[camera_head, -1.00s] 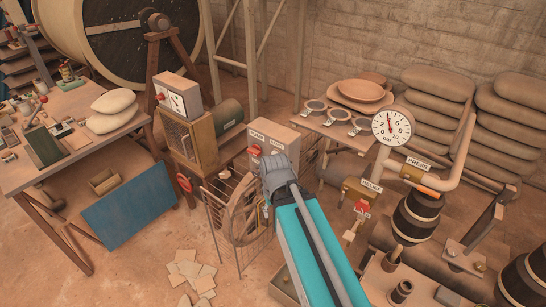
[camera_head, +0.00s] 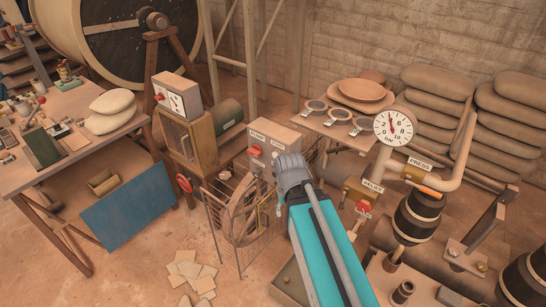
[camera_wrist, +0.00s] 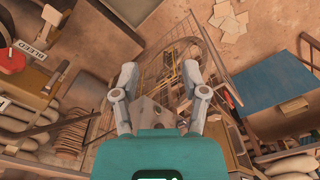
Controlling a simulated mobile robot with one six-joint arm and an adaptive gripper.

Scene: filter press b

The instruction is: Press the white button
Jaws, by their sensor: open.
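The beige pump box (camera_head: 270,137) stands on a low table in the middle of the head view, with a PUMP label, a second small label and a red button (camera_head: 256,150) on its front. I cannot make out a white button; the lower right of the box front is hidden behind my gripper. My gripper (camera_head: 289,160) is in front of the right side of the box, and I cannot tell whether it touches. In the wrist view my gripper (camera_wrist: 162,80) has its two fingers spread apart with nothing between them.
A wire guard (camera_head: 238,225) with a wheel behind it stands below the box. A pressure gauge (camera_head: 393,128) on a pipe and a red relief handle (camera_head: 363,207) are to the right. A wooden table (camera_head: 75,163) with a blue panel (camera_head: 130,208) is to the left.

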